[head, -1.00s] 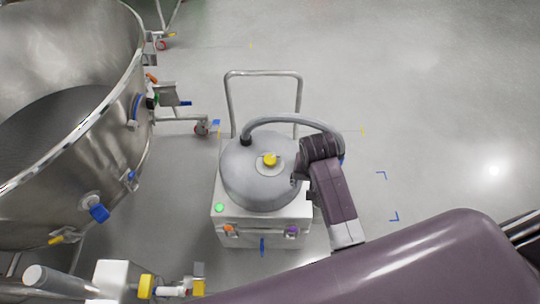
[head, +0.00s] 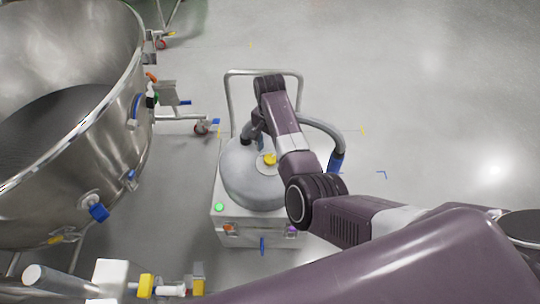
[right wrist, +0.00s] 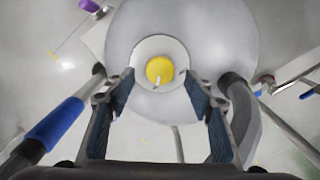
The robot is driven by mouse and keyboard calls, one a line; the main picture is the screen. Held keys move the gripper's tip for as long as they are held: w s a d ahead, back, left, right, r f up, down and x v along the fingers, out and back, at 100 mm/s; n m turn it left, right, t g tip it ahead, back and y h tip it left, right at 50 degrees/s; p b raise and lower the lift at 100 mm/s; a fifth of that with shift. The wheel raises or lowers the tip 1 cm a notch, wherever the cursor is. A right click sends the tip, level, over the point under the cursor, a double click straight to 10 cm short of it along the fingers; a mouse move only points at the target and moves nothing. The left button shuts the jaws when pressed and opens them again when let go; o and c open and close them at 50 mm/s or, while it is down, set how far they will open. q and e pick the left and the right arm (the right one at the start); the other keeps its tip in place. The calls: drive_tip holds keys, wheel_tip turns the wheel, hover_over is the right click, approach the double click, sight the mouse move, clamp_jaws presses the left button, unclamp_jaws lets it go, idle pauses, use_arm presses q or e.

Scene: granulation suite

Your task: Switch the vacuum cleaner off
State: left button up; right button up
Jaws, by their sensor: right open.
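The vacuum cleaner (head: 240,180) has a grey dome on a white box, with a curved hose and a tubular handle behind. A yellow knob (head: 269,159) sits on a pale disc on top of the dome. A green light (head: 219,207) shows on the box's left corner. My right gripper (right wrist: 163,88) is open and empty, pointing down over the dome. In the right wrist view the yellow knob (right wrist: 159,70) lies between and just beyond the fingertips, apart from both. In the head view my right wrist and forearm hide part of the dome and hose. My left gripper is not in view.
A large steel vessel (head: 125,130) with blue-handled fittings stands close on the left. A wheeled frame leg (head: 180,125) is behind it. Pipework with yellow fittings (head: 146,286) is at the bottom left. The floor (head: 430,90) behind and to the right is clear.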

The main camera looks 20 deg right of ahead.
sight(270, 158)
drive_tip(key=shift+f, duration=1.7)
drive_tip(key=shift+c, duration=0.2)
drive_tip(key=c, duration=1.1)
drive_tip(key=shift+r, duration=0.1)
